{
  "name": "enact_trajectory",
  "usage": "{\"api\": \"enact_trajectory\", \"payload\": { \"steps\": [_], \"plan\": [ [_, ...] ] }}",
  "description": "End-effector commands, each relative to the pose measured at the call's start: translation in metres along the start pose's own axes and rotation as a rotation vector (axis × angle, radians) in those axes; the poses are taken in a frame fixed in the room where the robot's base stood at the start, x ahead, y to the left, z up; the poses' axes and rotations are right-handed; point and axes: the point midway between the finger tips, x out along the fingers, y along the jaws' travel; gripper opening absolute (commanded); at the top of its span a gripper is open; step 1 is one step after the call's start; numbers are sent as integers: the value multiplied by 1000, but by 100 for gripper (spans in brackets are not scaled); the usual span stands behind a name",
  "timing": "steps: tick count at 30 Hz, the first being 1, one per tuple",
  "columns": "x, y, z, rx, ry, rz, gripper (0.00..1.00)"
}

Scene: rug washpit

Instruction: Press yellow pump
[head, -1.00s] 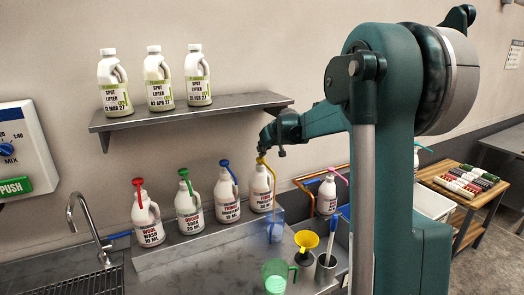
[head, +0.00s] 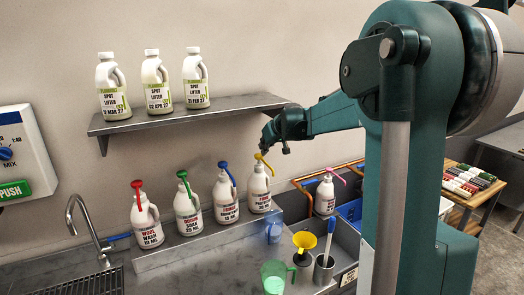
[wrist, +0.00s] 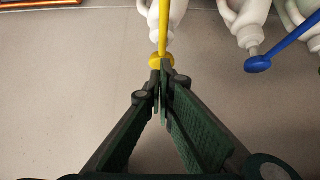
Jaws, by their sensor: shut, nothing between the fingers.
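The yellow pump (head: 263,158) tops the white bottle (head: 258,190) at the right end of the row on the grey ledge. In the wrist view the yellow pump (wrist: 162,61) is at top centre, its spout pointing away from me. My gripper (head: 266,147) is shut and empty, above that bottle at the pump. In the wrist view its fingertips (wrist: 161,70) meet at the near edge of the pump head and partly cover it. I cannot tell whether they touch it or how far the pump is pushed down.
White bottles with blue (head: 227,173), green (head: 184,180) and red (head: 137,188) pumps stand to the left. A pink-pump bottle (head: 325,196) stands right. A shelf (head: 190,115) with three bottles hangs above. A green jug (head: 273,277) and yellow funnel (head: 304,242) are in front.

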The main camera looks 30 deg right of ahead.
Motion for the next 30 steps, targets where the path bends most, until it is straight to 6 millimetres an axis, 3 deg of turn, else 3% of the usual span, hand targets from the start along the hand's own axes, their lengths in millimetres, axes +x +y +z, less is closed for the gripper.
{"api": "enact_trajectory", "payload": {
  "steps": [6, 12, 30],
  "plan": [
    [-29, 1, -2, 1, 1, 1, 0],
    [-43, 0, -2, 1, 2, 1, 0],
    [-45, 0, -1, 1, 2, 0, 0]
  ]
}}
